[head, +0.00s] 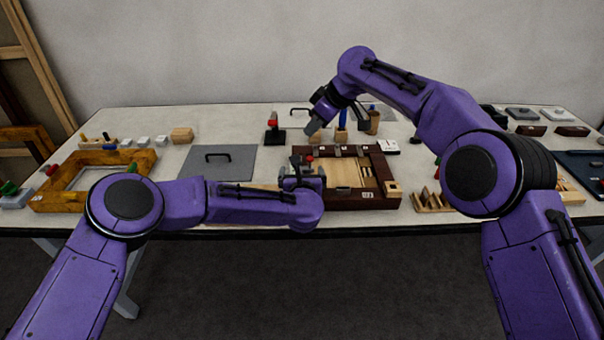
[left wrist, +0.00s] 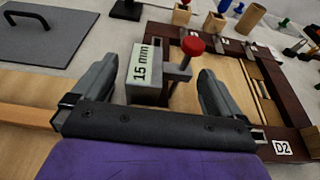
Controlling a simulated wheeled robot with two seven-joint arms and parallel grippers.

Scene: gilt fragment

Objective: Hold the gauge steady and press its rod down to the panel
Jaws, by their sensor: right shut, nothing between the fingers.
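The gauge (left wrist: 145,72) is a grey block marked 15 mm, with a rod topped by a red knob (left wrist: 192,46) on its right side. My left gripper (left wrist: 158,85) is open, with one finger on each side of the gauge and visible gaps. In the head view it (head: 303,178) is low over the frame's left part. My right gripper (head: 314,127) is shut and empty, raised behind the frame, away from the knob.
A grey plate with a handle (head: 218,162) lies left of the frame. A black stand with a red top (head: 274,130) and tool holders (head: 341,134) stand behind it. A yellow-brown frame (head: 140,160) is at far left. Slotted wooden blocks (head: 432,203) sit at right.

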